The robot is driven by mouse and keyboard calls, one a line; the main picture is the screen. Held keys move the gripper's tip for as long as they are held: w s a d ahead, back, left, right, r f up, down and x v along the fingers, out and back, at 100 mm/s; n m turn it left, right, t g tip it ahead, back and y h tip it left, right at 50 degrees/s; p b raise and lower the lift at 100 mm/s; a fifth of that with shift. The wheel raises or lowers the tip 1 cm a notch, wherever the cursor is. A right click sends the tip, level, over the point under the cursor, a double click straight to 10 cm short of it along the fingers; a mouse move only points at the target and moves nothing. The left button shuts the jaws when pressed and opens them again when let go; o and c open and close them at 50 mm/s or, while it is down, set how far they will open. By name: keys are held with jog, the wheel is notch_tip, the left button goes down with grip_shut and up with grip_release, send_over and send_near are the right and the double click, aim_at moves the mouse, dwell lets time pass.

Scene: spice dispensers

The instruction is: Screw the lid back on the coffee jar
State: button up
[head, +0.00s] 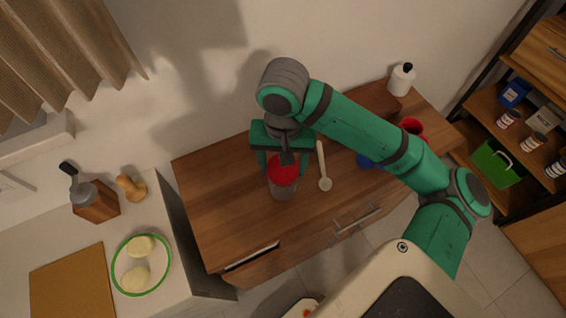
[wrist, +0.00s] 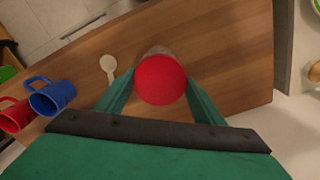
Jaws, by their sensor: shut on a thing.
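The coffee jar (head: 284,190) stands on the wooden cabinet top, a clear greyish jar below a red lid (head: 283,168). In the wrist view the round red lid (wrist: 161,80) sits between my fingers, and part of the clear jar (wrist: 157,50) shows behind it. My gripper (head: 284,164) is over the jar, its two fingers on either side of the lid, shut on it. It also shows in the wrist view (wrist: 161,92). The lid is at the jar's mouth; I cannot tell whether its thread is engaged.
A white spoon (head: 323,168) lies just right of the jar. A blue mug (wrist: 53,95) and a red mug (wrist: 14,114) stand farther along the wooden top (head: 215,215). The top's left part is clear.

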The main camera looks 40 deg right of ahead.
jog(key=o, duration=1.2)
jog(key=shift+c, duration=0.2)
jog(key=shift+w, duration=0.1)
notch_tip(320, 180, up, 11)
jog(key=shift+f, duration=0.15)
